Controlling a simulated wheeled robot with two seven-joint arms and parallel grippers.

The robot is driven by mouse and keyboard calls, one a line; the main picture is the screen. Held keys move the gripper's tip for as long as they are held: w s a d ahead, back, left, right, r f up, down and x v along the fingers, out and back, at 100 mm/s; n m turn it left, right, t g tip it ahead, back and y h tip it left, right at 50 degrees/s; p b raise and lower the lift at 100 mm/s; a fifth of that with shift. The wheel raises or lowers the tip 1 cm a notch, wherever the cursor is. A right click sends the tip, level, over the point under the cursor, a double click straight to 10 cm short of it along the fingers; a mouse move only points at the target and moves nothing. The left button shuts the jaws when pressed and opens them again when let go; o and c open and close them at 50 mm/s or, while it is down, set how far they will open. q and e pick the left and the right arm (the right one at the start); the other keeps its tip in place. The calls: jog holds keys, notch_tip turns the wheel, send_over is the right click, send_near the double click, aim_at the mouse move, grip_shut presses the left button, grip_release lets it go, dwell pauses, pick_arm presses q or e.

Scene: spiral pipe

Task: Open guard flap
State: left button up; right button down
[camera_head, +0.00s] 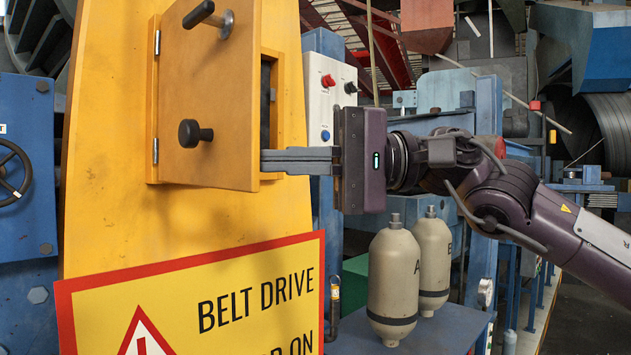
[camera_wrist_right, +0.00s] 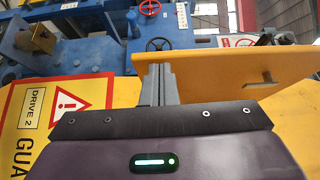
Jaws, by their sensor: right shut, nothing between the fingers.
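The guard flap (camera_head: 205,95) is an orange door on the yellow guard housing (camera_head: 110,220), hinged along its left side. It stands ajar, with a dark gap along its right side. It has a black knob (camera_head: 195,133) low down and a black handle (camera_head: 208,17) at the top. My right gripper (camera_head: 268,160) is shut and empty, its fingers level at the flap's lower right edge. I cannot tell whether the tips touch the flap or lie behind it. In the right wrist view the fingers (camera_wrist_right: 158,70) overlap one end of the orange flap (camera_wrist_right: 225,68). My left gripper is out of view.
A yellow warning sign (camera_head: 235,290) with a red border stands below the flap. A switch box (camera_head: 325,95) with red and blue buttons is behind my gripper. Two beige bottles (camera_head: 392,280) stand on a blue-grey table (camera_head: 455,325) below my right arm.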

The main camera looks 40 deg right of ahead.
aim_at(250, 165)
jog(key=shift+s+a+f, duration=0.15)
jog(key=shift+a+f, duration=0.05)
jog(key=shift+a, duration=0.8)
jog(key=shift+s+a+f, duration=0.1)
jog(key=shift+a+f, duration=0.05)
jog(key=shift+s+a, duration=0.25)
jog(key=shift+a, duration=0.8)
jog(key=shift+a+r, duration=0.2)
jog(key=shift+a, duration=0.3)
jog(key=shift+d, duration=0.3)
pick_arm(q)
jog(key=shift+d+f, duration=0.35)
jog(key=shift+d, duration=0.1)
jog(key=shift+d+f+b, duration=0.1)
jog(key=shift+b, duration=0.2)
